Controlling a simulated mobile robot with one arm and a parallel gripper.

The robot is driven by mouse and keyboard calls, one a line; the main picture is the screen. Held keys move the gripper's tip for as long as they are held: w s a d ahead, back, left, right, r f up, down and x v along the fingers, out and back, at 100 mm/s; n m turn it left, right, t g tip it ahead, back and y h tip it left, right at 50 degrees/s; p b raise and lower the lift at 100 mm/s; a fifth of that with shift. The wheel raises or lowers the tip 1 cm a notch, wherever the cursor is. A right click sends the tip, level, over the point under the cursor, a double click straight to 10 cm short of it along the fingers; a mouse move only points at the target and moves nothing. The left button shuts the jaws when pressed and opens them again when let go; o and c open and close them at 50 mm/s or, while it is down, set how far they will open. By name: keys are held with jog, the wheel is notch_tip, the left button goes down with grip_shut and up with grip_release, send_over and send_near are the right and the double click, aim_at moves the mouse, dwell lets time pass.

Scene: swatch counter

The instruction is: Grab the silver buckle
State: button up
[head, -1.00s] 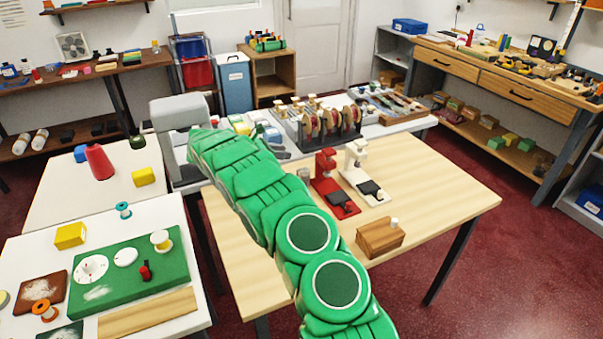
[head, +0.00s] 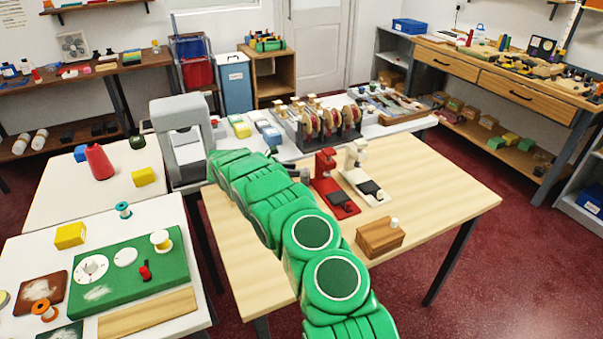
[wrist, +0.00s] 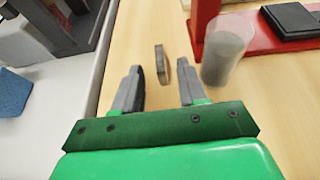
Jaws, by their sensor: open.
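The silver buckle (wrist: 163,66) shows in the wrist view as a small, thin grey frame on the light wooden table. It lies just beyond my fingertips, roughly in line with the gap between them. My gripper (wrist: 159,86) is open and empty, with one grey finger on each side of the gap. The fingers do not appear to touch the buckle. In the head view I cannot make out the buckle, and my green arm covers much of the table's left part.
A translucent cup with grey contents (wrist: 226,52) stands close right of the buckle, beside a red press (wrist: 262,38). The press also shows in the head view (head: 326,182), near a white press (head: 356,170) and a wooden block (head: 380,237). The table's right side is clear.

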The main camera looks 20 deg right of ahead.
jog(key=x, duration=0.3)
jog(key=shift+d, duration=0.1)
jog(key=shift+c, duration=0.3)
grip_shut()
